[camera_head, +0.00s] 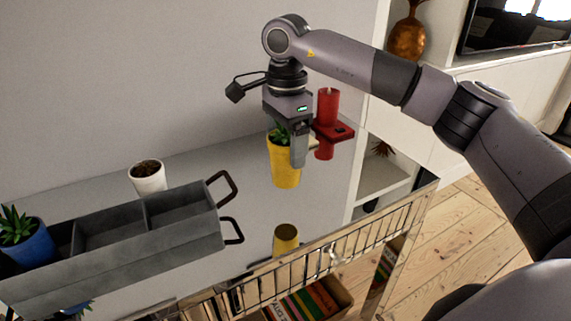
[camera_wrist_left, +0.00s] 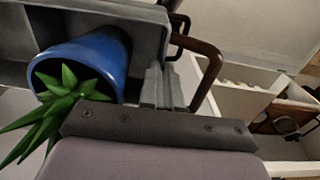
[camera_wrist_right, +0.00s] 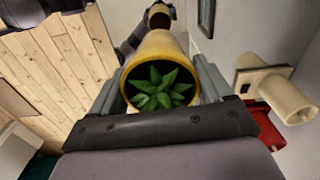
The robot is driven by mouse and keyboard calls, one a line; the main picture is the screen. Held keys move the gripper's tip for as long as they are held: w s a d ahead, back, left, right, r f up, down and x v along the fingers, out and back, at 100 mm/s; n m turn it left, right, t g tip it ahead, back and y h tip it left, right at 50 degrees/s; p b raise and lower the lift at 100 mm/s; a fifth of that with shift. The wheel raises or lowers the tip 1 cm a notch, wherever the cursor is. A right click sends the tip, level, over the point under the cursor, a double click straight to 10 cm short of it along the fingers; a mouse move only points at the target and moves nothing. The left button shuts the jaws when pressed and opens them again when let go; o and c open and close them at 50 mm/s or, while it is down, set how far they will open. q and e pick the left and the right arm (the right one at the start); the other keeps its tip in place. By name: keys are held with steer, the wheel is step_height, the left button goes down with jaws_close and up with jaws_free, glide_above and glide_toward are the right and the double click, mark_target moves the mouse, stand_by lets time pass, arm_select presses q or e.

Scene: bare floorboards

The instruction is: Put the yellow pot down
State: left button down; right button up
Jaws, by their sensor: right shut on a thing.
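The yellow pot (camera_head: 285,168) with a green spiky plant hangs upright from my right gripper (camera_head: 299,150), clear above the glossy tabletop (camera_head: 260,205). A yellow reflection of it shows below in the surface. In the right wrist view, the fingers lie on both sides of the yellow pot (camera_wrist_right: 160,52), and I look down on its plant. My left gripper (camera_wrist_left: 161,72) shows only in the left wrist view; its fingers are together and empty, beside a blue pot (camera_wrist_left: 100,55).
A grey divided tray (camera_head: 130,254) with dark handles holds the blue plant pot (camera_head: 32,250) at left. A white pot (camera_head: 148,180) stands behind it. A red cylinder (camera_head: 327,103) stands behind my right gripper. Tabletop right of the tray looks clear.

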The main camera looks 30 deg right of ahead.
mark_target(189, 187)
steer(key=shift+r, duration=0.95)
steer(key=shift+w+a+r, duration=0.2)
steer(key=shift+a, duration=0.15)
steer(key=w+a, duration=0.3)
steer(key=a, duration=0.6)
steer(key=w+a, duration=0.3)
steer(key=a, duration=0.6)
steer(key=shift+m, duration=0.3)
steer(key=f, duration=0.9)
steer(key=shift+s+d+f, duration=0.1)
steer(key=shift+s+f, duration=0.1)
steer(key=shift+f, duration=0.05)
steer(key=shift+f, duration=0.15)
steer(key=o, duration=1.3)
